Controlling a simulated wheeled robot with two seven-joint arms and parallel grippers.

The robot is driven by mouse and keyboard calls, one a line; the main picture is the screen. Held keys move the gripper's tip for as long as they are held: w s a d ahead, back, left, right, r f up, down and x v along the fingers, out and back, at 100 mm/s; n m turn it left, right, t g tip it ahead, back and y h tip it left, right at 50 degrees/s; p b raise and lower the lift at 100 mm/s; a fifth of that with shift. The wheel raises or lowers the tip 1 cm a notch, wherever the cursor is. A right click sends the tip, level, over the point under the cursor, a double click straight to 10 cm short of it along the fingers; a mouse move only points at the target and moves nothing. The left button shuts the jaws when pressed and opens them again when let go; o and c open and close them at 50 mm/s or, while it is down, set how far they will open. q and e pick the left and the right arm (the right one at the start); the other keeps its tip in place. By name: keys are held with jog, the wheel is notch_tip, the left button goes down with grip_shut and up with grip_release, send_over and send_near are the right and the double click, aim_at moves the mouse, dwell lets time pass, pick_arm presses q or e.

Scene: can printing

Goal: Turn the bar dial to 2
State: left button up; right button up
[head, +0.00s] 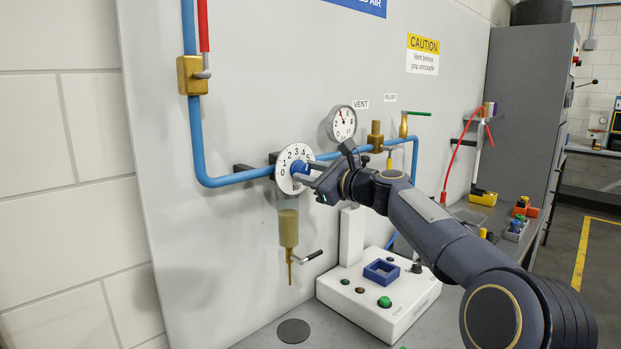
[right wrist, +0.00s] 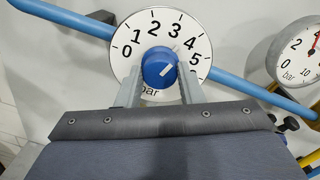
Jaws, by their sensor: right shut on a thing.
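The bar dial (head: 287,158) is a white disc with black numbers on the blue pipe. It also fills the top middle of the right wrist view (right wrist: 136,38), with the numbers 0 to 5 in an arc and "bar" below. Its blue knob (right wrist: 158,66) has a short white line slanting to the upper right, roughly toward 4; the exact reading is hard to tell. My right gripper (head: 303,174) is at the dial. In the right wrist view its two fingers (right wrist: 160,70) stand on either side of the knob, shut on it. My left gripper is not in view.
A round gauge (head: 342,123) hangs right of the dial. Below the dial are a brass-coloured bowl (head: 288,228) and a small lever (head: 312,256). A white button box (head: 378,295) stands on the bench underneath. A yellow block (head: 483,197) lies farther right.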

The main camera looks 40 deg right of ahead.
jog(key=n+b, duration=0.3)
jog(key=n, duration=0.2)
jog(key=shift+a+f+n, duration=0.1)
jog(key=shift+f+n, duration=0.05)
jog(key=shift+n, duration=0.15)
jog(key=shift+n+b, duration=1.2)
jog(key=shift+n, duration=0.6)
jog(key=o, duration=1)
jog(key=s+b, duration=0.3)
jog(key=s, duration=0.4)
jog(key=shift+s+d+r, duration=0.2)
jog(key=shift+s+d, duration=0.2)
